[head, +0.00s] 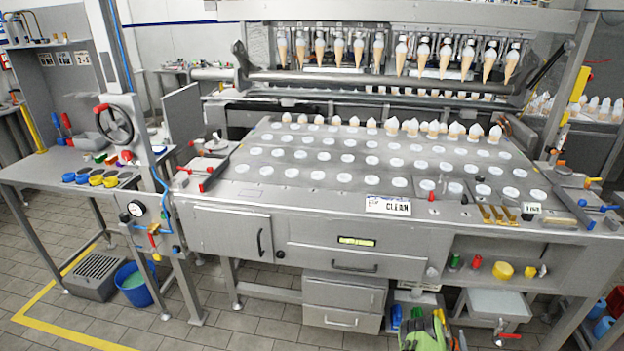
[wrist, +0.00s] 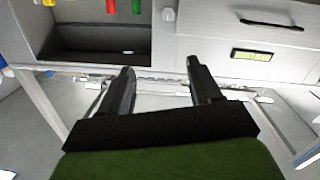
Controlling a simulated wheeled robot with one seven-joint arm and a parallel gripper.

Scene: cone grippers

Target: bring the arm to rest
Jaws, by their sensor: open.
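My gripper (wrist: 160,68) is in the wrist view, with two dark fingers spread apart and nothing between them. Its black palm and green body fill the bottom of that view. No contact with the machine is visible. In the head view a green part at the bottom edge, in front of the machine, looks like my arm's end; its fingers are not clear there.
The steel machine (head: 230,232) carries rows of white discs and cones. Its open shelf holds a yellow cup (head: 503,270). Drawers (head: 343,303) stand below. A side table (head: 60,165) holds blue and yellow cups, with a blue bucket (head: 133,285) beneath. Tiled floor (head: 245,335) is clear at front left.

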